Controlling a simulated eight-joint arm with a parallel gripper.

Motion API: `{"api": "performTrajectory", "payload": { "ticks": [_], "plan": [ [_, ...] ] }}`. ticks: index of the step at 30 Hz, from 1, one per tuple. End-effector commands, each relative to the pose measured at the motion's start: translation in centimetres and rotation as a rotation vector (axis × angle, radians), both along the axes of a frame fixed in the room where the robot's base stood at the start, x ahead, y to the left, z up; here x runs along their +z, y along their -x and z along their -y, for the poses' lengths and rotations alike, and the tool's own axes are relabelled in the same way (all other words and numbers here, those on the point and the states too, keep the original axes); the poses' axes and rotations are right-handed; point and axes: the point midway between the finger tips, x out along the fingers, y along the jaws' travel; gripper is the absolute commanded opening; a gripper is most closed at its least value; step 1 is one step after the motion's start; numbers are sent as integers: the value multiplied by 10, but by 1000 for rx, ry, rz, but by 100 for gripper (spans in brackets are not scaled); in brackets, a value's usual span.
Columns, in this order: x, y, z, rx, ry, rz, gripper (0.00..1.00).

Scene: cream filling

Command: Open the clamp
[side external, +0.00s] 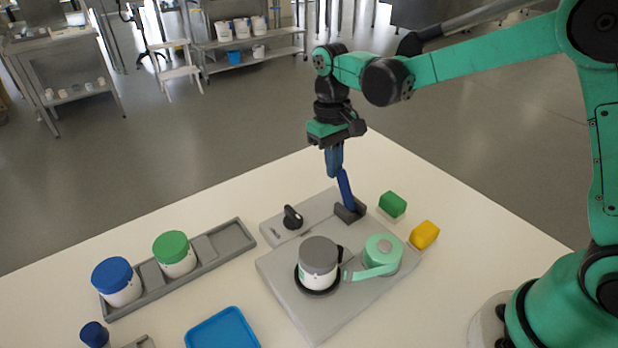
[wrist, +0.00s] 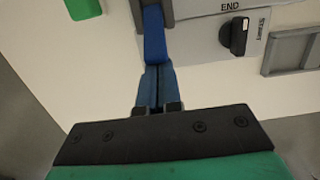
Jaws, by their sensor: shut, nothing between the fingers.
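A dark blue lever (side external: 345,187) stands tilted in a grey block (side external: 350,211) at the back of a grey station plate (side external: 330,318). The lever also shows in the wrist view (wrist: 154,36). My gripper (side external: 334,174) is shut, its blue fingers pointing down at the lever's upper end; I cannot tell if they touch. The fingers show together in the wrist view (wrist: 157,70). A mint-green round part (side external: 382,252) has a flat arm reaching to a white cup with grey lid (side external: 318,258), in a black ring. I cannot tell for certain which part is the clamp.
A black knob (side external: 292,217) sits left of the lever. A green block (side external: 393,204) and a yellow block (side external: 425,235) lie to the right. A grey tray (side external: 236,236) holds blue-lidded and green-lidded cups. A blue tray (side external: 222,330) lies in front.

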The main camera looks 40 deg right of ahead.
Motion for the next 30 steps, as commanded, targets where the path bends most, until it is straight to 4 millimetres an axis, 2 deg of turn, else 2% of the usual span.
{"api": "performTrajectory", "payload": {
  "ticks": [13, 30],
  "plan": [
    [6, 12, 0, 0, 0, 148, 0],
    [14, 53, 0, 1, 0, 671, 0]
  ]
}}
